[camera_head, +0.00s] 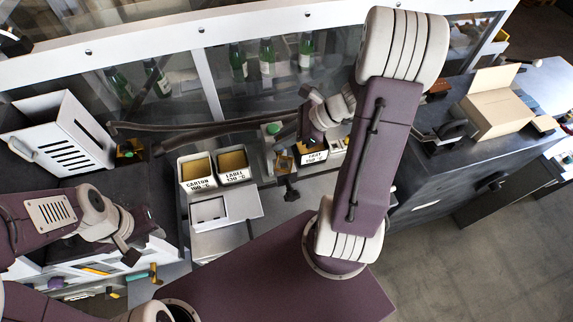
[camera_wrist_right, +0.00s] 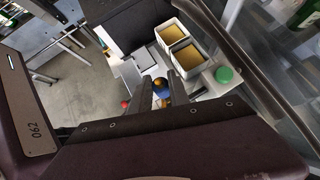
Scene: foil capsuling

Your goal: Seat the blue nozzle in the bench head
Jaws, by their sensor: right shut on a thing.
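In the right wrist view, the blue nozzle (camera_wrist_right: 160,83) shows as a small blue piece at the fingertips of my right gripper (camera_wrist_right: 161,92), which is shut on it. A yellow-brown part shows beside the blue. In the head view my right arm reaches up and bends to the left over the bench, and I cannot make out the nozzle there. My left gripper (camera_head: 129,243) hangs at the lower left, well apart from the nozzle; its finger gap is unclear. I cannot pick out the bench head for certain in either view.
White bins marked CARTON (camera_head: 185,184) and LABEL (camera_head: 238,179) stand on the bench. A green button (camera_wrist_right: 225,75) on a white box is close to my right gripper. Green bottles (camera_head: 267,58) stand behind glass. A cardboard box (camera_head: 497,115) is at the right.

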